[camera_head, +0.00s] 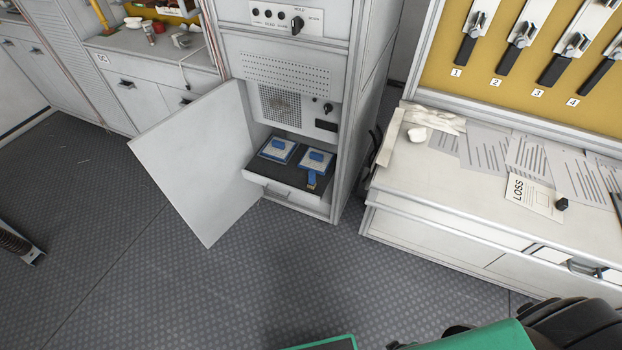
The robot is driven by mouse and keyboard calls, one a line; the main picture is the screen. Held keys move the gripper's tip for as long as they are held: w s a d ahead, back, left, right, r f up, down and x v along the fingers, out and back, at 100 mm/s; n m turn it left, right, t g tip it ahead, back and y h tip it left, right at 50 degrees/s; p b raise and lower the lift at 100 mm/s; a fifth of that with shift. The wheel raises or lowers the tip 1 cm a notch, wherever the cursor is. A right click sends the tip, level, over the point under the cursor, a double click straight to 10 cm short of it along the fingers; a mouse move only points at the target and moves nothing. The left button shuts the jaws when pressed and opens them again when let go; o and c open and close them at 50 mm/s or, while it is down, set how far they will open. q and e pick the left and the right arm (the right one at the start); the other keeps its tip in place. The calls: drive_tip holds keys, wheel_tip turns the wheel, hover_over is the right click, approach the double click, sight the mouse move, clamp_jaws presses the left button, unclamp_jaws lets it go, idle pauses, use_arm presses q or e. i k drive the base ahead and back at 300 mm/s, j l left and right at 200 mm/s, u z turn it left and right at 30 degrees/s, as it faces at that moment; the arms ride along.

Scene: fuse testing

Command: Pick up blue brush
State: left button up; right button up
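A small blue item (311,180), likely the blue brush, lies at the front right edge of a dark pull-out tray (264,173) in the open lower bay of the cabinet. Its details are too small to make out. Just behind it on the tray are two white-and-blue blocks with blue tops, a left one (269,154) and a right one (306,162). I cannot make out either of my grippers in this view.
The cabinet's grey door (195,160) stands open to the left. A white workbench (450,190) with papers and gloves (433,122) stands to the right. The floor (240,280) before the cabinet is clear. Green and black parts (485,337) cross the bottom edge.

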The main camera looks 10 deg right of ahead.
sight(312, 181)
drive_tip(key=i+j+z, duration=0.2)
drive_tip(key=i+j, duration=0.15)
drive_tip(key=j, duration=0.3)
drive_tip(key=i+j, duration=0.15)
drive_tip(key=j, duration=0.2)
drive_tip(key=i+j+z, duration=0.15)
drive_tip(key=j, duration=0.2)
drive_tip(key=i+j+z, duration=0.1)
drive_tip(key=j, duration=0.3)
drive_tip(key=i+j+z, duration=0.1)
drive_tip(key=j, duration=0.25)
drive_tip(key=i, duration=0.1)
